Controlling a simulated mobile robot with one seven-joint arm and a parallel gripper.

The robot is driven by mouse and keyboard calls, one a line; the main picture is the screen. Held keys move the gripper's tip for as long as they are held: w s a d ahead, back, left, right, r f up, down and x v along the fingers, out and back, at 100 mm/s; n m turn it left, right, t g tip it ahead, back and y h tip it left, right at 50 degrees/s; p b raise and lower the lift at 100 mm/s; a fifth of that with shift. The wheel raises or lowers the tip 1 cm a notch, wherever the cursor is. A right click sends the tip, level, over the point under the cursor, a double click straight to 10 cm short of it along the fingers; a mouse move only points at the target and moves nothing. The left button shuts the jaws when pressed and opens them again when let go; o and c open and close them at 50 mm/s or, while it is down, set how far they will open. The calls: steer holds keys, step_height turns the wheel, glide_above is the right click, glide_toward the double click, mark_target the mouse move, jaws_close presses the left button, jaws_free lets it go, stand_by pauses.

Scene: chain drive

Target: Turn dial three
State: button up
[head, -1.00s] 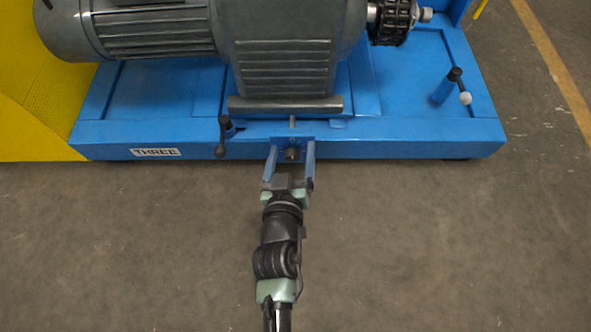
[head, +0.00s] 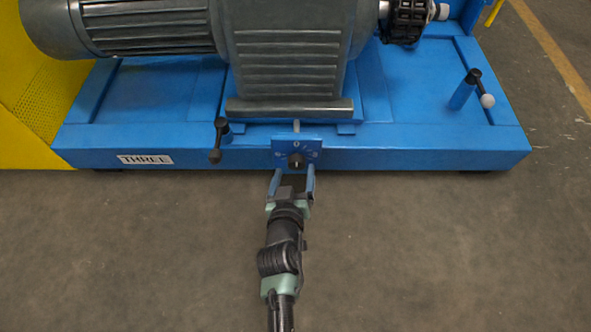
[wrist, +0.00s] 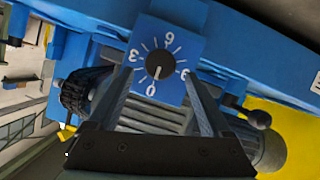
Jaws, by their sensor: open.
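The dial is a dark round knob (head: 296,160) on a blue plate (head: 280,147) on the front of the blue base, right of the THREE label (head: 146,160). In the wrist view the knob (wrist: 160,61) has a white mark pointing at or close to the 0, and the plate carries numbers around it. My gripper (head: 294,173) is open and empty, in front of and just below the knob in the head view. In the wrist view its two fingers (wrist: 158,76) lie left and right of the knob's lower part. They seem apart from the knob.
A dark-tipped lever (head: 217,142) hangs left of the dial plate. Another lever with a white ball (head: 476,90) stands on the right of the base. A grey motor (head: 290,60) sits above. A yellow guard (head: 30,130) is at left. The floor in front is clear.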

mark_target(295, 165)
steer(key=shift+b+x, duration=0.7)
steer(key=shift+x, duration=1.05)
steer(key=shift+r, duration=0.1)
jaws_close()
